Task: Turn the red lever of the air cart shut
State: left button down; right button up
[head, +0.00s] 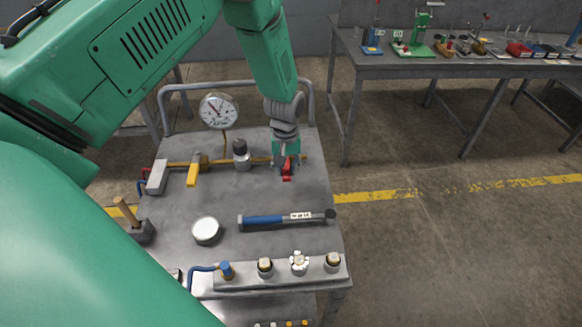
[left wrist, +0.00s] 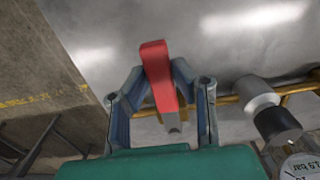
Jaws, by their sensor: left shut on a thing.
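The air cart (head: 175,235) is a grey metal cart with a brass pipe running across its top. The red lever (head: 287,171) sits at the right end of that pipe. My left gripper (head: 286,158) comes down on it from above and is shut on it. In the left wrist view the red lever (left wrist: 158,75) stands between the two fingers of the gripper (left wrist: 160,92). The fingers partly hide the brass valve body under the lever. My right gripper is not in view.
On the cart are a yellow lever (head: 193,173), a pressure gauge (head: 219,111), a dark-topped regulator (head: 241,154), a blue torque wrench (head: 285,218), a round white tin (head: 206,230) and a row of fittings (head: 299,264). A workbench (head: 450,66) with small items stands behind right.

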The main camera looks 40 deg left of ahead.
pick_arm(q)
jog(key=shift+w+a+r, duration=0.1)
jog(key=shift+w+a, duration=0.15)
jog(key=shift+a, duration=0.1)
jog(key=c, duration=1.4)
grip_release()
jog(key=shift+w, duration=0.1)
jog(key=shift+o, duration=0.2)
jog(key=shift+a+f, duration=0.25)
jog(key=shift+f, duration=0.05)
notch_tip(320, 180, up, 12)
jog(key=shift+w+a+f, duration=0.15)
jog(key=shift+a+f, duration=0.05)
jog(key=shift+a, duration=0.1)
jog(key=shift+d+r, duration=0.1)
jog(key=shift+d, duration=0.25)
